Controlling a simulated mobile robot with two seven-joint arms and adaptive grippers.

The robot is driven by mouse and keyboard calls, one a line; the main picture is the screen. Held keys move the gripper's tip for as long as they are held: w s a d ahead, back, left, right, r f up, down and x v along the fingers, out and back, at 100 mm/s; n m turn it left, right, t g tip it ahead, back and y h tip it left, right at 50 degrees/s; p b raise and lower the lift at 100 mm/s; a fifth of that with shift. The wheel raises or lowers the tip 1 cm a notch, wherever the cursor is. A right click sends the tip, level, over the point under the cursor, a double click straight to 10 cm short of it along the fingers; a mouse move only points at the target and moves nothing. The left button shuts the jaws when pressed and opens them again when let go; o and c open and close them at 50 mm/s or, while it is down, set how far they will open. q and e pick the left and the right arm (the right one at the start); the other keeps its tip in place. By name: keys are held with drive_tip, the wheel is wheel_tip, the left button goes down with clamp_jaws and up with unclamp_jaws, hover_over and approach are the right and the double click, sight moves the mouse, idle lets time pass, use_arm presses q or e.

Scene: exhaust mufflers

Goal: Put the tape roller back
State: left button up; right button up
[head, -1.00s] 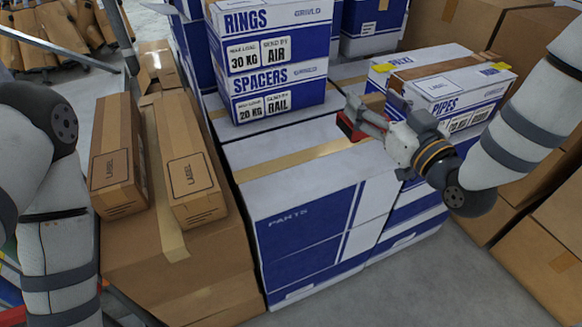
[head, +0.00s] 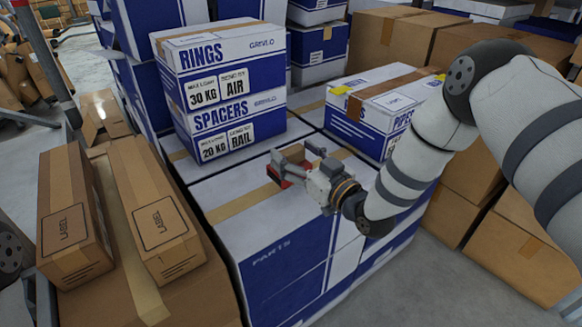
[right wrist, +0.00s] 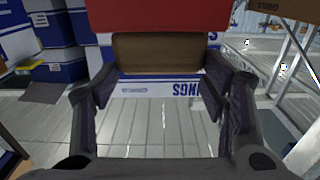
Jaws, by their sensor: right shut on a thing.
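The tape roller (head: 282,172) shows as a red body at the tip of my right gripper (head: 299,165) in the head view. It is over the blue-and-white PARTS box top, just in front of the RINGS and SPACERS boxes. I cannot tell whether it touches the box. In the right wrist view, its red part (right wrist: 158,15) fills the top, and a brown part (right wrist: 157,53) sits between the fingers of my right gripper (right wrist: 157,80), which is shut on it. My left gripper is out of view; only a bit of the left arm shows.
The PARTS box (head: 272,227) has a tape strip along its pale top. A RINGS box (head: 215,66) is stacked on a SPACERS box (head: 240,125) behind. A PIPES box (head: 385,105) stands to the right. Two long brown cartons (head: 155,215) lie at left. Bare floor shows front right.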

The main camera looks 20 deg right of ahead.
drive_tip(key=shift+w+f, duration=0.3)
drive_tip(key=shift+w, duration=0.05)
drive_tip(key=shift+w+a+f+b, duration=0.1)
drive_tip(key=shift+f+b, duration=0.3)
drive_tip(key=shift+f, duration=1.2)
drive_tip(key=o, duration=1.3)
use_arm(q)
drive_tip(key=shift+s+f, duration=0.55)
